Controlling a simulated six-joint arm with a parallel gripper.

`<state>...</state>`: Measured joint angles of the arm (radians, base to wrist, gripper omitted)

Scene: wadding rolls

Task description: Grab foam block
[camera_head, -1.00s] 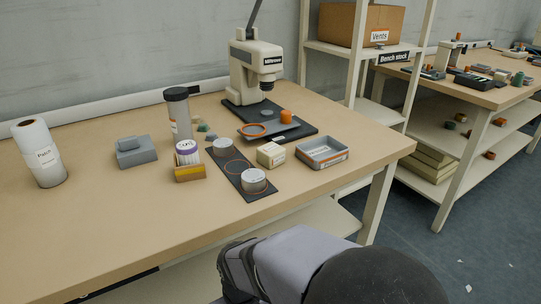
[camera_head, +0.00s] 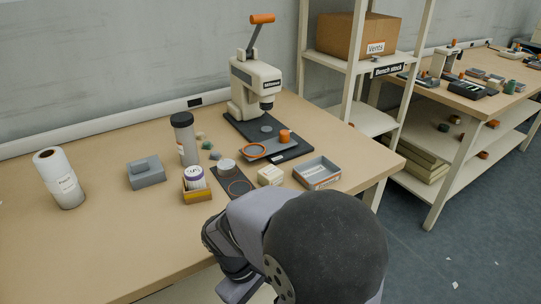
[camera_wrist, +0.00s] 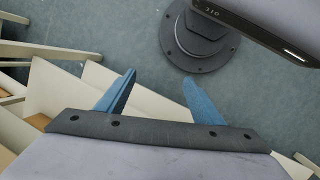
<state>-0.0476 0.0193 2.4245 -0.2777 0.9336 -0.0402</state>
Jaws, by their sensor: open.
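My gripper (camera_wrist: 160,76) is open and empty in the wrist view, its two blue fingers apart over the floor. In the head view my arm covers the front edge of the bench, and the fingers cannot be made out. No block is clearly marked as foam. A cream block (camera_head: 270,175) with a label sits on the bench between the dark strip and the grey tray. A grey block-like thing (camera_head: 147,174) with a smaller raised piece on top stands at the left. Neither touches my gripper.
A dark strip (camera_head: 222,178) lies mid-bench, partly behind my arm. A grey tray (camera_head: 317,173), a press (camera_head: 256,90) and a white roll (camera_head: 60,180) stand around. The bench's left front is clear.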

